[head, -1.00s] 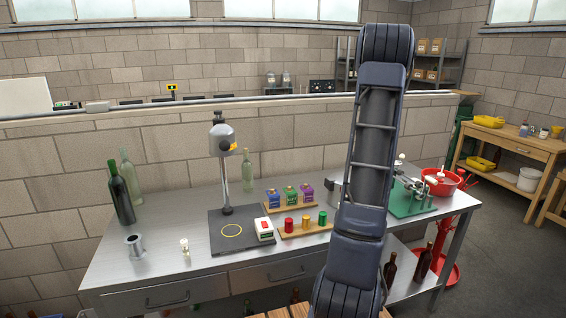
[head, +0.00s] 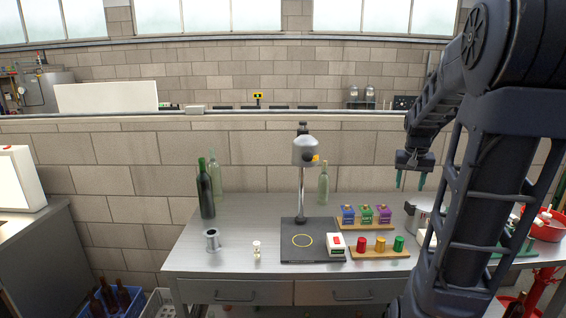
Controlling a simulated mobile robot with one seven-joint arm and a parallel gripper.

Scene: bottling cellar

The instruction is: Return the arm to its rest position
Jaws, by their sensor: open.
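My arm rises at the right of the head view and bends at the top. My gripper (head: 411,180) hangs from it, pointing down, with its two green-tipped fingers apart and nothing between them. It is in the air over the right part of the steel table (head: 215,262), above and to the right of the small boxes. My arm hides part of the table's right end.
A capping stand (head: 303,152), dark bottle (head: 205,192), steel cup (head: 212,240), red-and-white device (head: 336,244), rack of coloured boxes (head: 347,225) and rack of coloured caps (head: 378,253) stand on the table. A red basin (head: 548,231) is at the far right.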

